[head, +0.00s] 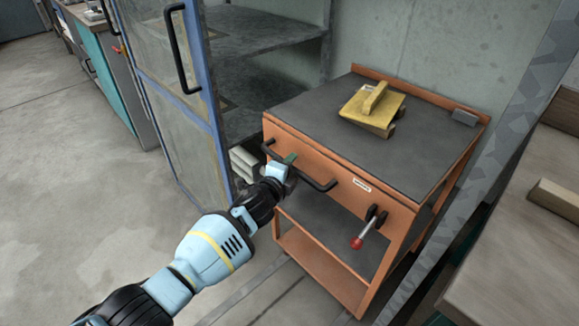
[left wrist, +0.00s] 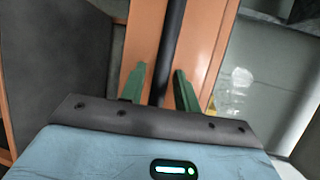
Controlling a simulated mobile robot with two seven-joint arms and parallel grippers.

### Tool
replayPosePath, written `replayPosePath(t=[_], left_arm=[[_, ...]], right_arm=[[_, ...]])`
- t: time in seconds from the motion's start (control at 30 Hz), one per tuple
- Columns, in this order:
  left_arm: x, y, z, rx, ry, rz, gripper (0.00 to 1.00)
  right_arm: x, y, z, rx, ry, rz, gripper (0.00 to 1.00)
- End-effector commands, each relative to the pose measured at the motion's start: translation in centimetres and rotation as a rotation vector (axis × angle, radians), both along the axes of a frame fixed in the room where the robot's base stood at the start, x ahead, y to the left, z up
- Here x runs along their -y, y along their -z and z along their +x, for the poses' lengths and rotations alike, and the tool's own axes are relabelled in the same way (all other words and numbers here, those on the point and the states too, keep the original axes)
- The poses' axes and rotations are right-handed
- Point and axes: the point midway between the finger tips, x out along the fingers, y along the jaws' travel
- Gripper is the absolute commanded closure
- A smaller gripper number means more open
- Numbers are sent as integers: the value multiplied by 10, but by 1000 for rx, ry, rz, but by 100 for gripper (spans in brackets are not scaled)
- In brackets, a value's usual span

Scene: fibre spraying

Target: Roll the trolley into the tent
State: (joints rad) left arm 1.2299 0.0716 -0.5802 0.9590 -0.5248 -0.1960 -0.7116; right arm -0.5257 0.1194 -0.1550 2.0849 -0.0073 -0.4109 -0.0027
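The orange trolley (head: 345,187) has a dark top and a lower shelf, and stands right of centre in the head view. A black bar handle (head: 318,184) runs along its front; the bar also shows in the left wrist view (left wrist: 170,50). My left gripper (head: 290,160) is at this handle. In the left wrist view its green fingers (left wrist: 160,80) stand on either side of the bar, with a small gap showing at the left finger. My right gripper is not in view. I cannot make out for sure which part of the scene is the tent.
A yellow block-like object (head: 372,105) lies on the trolley top. A red-tipped lever (head: 367,228) sticks out from its front. A blue-framed door (head: 185,90) and dark shelves (head: 265,30) stand left. A metal post (head: 500,160) and bench (head: 520,240) stand right. Bare floor (head: 60,170) lies left.

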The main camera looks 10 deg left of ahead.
Motion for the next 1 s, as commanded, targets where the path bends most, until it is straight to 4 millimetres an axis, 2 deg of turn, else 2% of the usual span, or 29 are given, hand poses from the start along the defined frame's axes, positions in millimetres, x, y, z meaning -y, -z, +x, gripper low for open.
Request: replayPosePath(t=[0.47, 1.0], left_arm=[[-2, -1, -7, 0, 1, 0, 62], [-18, -13, -66, 1, 0, 1, 62]], right_arm=[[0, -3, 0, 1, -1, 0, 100], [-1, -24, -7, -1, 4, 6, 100]])
